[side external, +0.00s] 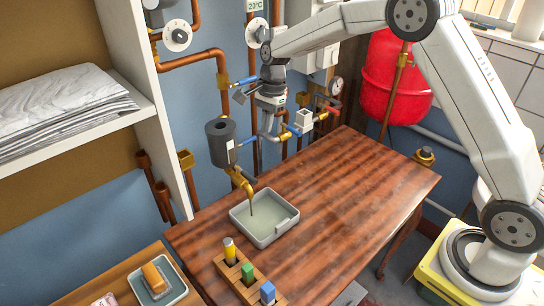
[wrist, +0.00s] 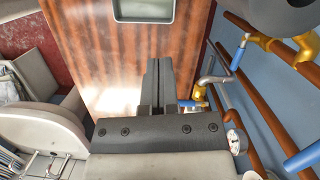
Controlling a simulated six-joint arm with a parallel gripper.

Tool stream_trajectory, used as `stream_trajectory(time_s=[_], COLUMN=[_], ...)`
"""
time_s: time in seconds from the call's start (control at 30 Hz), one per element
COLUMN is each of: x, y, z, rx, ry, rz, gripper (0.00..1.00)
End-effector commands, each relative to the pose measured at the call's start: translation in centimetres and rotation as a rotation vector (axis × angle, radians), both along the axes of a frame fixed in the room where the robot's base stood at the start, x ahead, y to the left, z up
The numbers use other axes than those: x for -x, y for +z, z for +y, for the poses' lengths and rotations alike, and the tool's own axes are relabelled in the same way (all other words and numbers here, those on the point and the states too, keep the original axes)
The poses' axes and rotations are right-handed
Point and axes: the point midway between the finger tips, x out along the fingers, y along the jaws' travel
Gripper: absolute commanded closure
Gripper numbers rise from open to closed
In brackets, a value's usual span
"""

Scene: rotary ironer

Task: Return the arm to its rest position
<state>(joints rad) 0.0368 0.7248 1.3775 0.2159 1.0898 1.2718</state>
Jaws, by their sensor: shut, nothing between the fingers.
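My gripper (side external: 268,128) hangs from my outstretched arm at the back of the wooden table (side external: 340,205), close to the pipes on the blue wall. In the side view its fingers are small and partly lost among the pipes. In the wrist view, my gripper (wrist: 159,62) shows two dark fingers side by side with no visible gap, pointing over the table, with nothing held. My arm arches from its base at the right across the top of the side view.
A grey canister (side external: 221,143) with a brass spout is left of my gripper, above a shallow tray (side external: 264,218). Blue-handled valves (side external: 293,130) and a gauge (side external: 335,86) are close by. A red tank (side external: 393,80) stands behind my arm. The table's right half is clear.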

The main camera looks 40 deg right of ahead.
Motion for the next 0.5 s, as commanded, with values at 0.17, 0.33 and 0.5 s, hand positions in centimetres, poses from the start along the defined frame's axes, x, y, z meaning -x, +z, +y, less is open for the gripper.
stream_trajectory(time_s=[0.17,0.33,0.5], x=[0.01,0.04,0.49], y=[0.86,0.96,0.97], z=[-0.17,-0.19,-0.21], rx=[0.000,0.000,0.006], ry=[0.000,0.001,0.030], rz=[0.000,0.000,-0.013], gripper=[1.00,1.00,1.00])
